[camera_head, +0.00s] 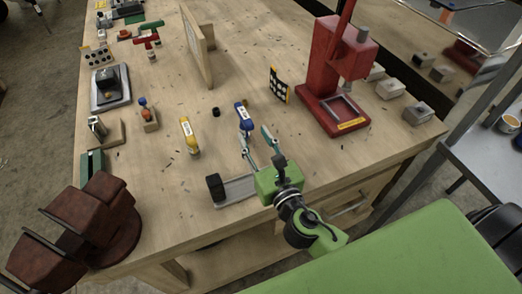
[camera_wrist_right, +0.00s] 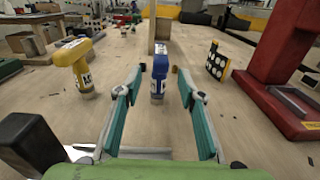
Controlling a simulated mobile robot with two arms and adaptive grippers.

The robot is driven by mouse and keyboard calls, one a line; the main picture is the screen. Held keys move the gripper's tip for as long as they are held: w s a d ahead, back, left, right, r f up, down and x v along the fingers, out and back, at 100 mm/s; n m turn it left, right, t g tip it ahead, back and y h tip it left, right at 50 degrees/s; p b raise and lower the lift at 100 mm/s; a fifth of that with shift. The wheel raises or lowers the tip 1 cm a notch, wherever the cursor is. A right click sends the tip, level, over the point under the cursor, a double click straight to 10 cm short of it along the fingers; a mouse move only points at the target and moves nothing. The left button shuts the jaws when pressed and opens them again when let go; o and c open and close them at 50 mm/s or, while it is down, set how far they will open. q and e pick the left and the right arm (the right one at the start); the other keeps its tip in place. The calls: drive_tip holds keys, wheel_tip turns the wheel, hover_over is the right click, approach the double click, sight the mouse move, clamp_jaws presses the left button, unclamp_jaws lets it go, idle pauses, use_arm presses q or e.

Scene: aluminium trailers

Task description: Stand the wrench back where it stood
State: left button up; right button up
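No thing in view is clearly recognisable as a wrench. A blue-topped upright tool (camera_head: 242,116) stands on the wooden bench (camera_head: 225,150); in the right wrist view the blue tool (camera_wrist_right: 159,75) shows between and beyond my fingertips. A similar yellow tool (camera_head: 189,136) stands to its left; it also shows in the wrist view (camera_wrist_right: 78,68). My right gripper (camera_head: 254,137) is open, with its teal fingers (camera_wrist_right: 157,82) apart and nothing visibly gripped. I cannot tell whether they touch the blue tool. My left gripper is not in view.
A red press (camera_head: 333,70) stands right, near a dotted yellow-edged card (camera_head: 279,85). A wooden upright board (camera_head: 197,45) stands behind. A grey plate with a black block (camera_head: 215,188) lies at the front edge. A brown vise (camera_head: 95,225) is front left.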

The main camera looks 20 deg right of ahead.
drive_tip(key=shift+s+b, duration=0.4)
drive_tip(key=shift+s, duration=1.7)
